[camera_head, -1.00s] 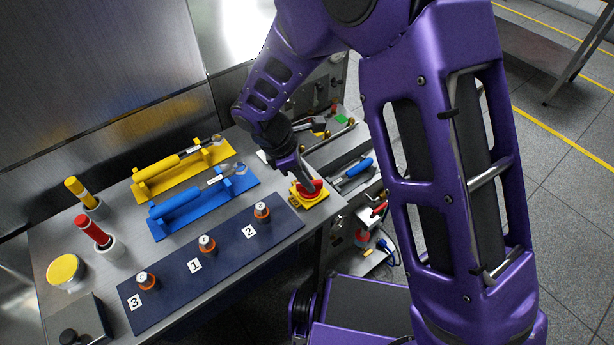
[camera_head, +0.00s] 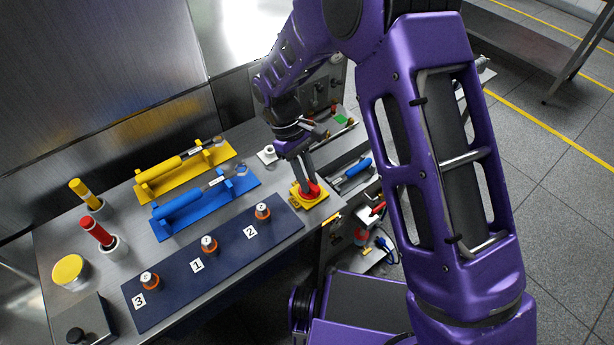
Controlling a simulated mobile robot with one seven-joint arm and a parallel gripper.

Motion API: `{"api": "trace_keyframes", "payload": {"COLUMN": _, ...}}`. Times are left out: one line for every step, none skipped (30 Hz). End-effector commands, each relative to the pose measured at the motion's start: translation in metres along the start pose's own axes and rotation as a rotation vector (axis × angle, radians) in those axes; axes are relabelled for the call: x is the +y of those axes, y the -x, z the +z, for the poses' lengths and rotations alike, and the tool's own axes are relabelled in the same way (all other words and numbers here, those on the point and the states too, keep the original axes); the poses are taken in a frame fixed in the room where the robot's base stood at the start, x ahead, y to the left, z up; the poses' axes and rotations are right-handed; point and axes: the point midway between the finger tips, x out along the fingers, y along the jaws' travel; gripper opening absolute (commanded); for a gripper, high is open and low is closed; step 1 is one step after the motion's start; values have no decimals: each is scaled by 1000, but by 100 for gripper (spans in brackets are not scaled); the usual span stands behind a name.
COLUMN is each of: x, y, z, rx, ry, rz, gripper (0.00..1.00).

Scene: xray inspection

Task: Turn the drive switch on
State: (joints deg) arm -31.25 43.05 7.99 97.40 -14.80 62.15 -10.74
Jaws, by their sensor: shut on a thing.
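The drive switch appears to be the red rotary knob (camera_head: 308,190) on a yellow square base (camera_head: 313,201) at the right end of the bench, beside the dark blue numbered strip. My gripper (camera_head: 309,181) points down onto the knob from above and is shut on it. The fingers hide part of the knob, so I cannot tell its exact setting.
A dark blue strip (camera_head: 180,284) with numbered orange-and-silver pieces lies along the bench front. Blue (camera_head: 203,205) and yellow (camera_head: 182,174) racks holding tools stand behind it. A red-handled tool (camera_head: 96,231) and a yellow-handled tool (camera_head: 83,192) stand at the left.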

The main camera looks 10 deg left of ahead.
Motion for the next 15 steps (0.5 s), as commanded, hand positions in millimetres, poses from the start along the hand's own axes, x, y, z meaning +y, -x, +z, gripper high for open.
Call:
{"api": "trace_keyframes", "payload": {"x": 1, "y": 1, "z": 0, "rx": 1, "ry": -27, "rz": -11, "gripper": 0}}
{"api": "trace_keyframes", "payload": {"x": 1, "y": 1, "z": 0, "rx": 1, "ry": -42, "rz": -17, "gripper": 0}}
{"api": "trace_keyframes", "payload": {"x": 1, "y": 1, "z": 0, "rx": 1, "ry": -62, "rz": -26, "gripper": 0}}
{"api": "trace_keyframes", "payload": {"x": 1, "y": 1, "z": 0, "rx": 1, "ry": -75, "rz": -31, "gripper": 0}}
{"api": "trace_keyframes", "payload": {"x": 1, "y": 1, "z": 0, "rx": 1, "ry": -86, "rz": -35, "gripper": 0}}
{"api": "trace_keyframes", "payload": {"x": 1, "y": 1, "z": 0, "rx": 1, "ry": -100, "rz": -41, "gripper": 0}}
{"api": "trace_keyframes", "payload": {"x": 1, "y": 1, "z": 0, "rx": 1, "ry": -110, "rz": -45, "gripper": 0}}
{"api": "trace_keyframes", "payload": {"x": 1, "y": 1, "z": 0, "rx": 1, "ry": -119, "rz": -49, "gripper": 0}}
{"api": "trace_keyframes", "payload": {"x": 1, "y": 1, "z": 0, "rx": 2, "ry": -128, "rz": -53, "gripper": 0}}
{"api": "trace_keyframes", "payload": {"x": 1, "y": 1, "z": 0, "rx": 2, "ry": -134, "rz": -56, "gripper": 0}}
{"api": "trace_keyframes", "payload": {"x": 1, "y": 1, "z": 0, "rx": 2, "ry": -139, "rz": -58, "gripper": 0}}
{"api": "trace_keyframes", "payload": {"x": 1, "y": 1, "z": 0, "rx": 2, "ry": -145, "rz": -60, "gripper": 0}}
{"api": "trace_keyframes", "payload": {"x": 1, "y": 1, "z": 0, "rx": 2, "ry": -149, "rz": -61, "gripper": 0}}
{"api": "trace_keyframes", "payload": {"x": 1, "y": 1, "z": 0, "rx": 2, "ry": -152, "rz": -62, "gripper": 0}}
{"api": "trace_keyframes", "payload": {"x": 1, "y": 1, "z": 0, "rx": 2, "ry": -155, "rz": -64, "gripper": 0}}
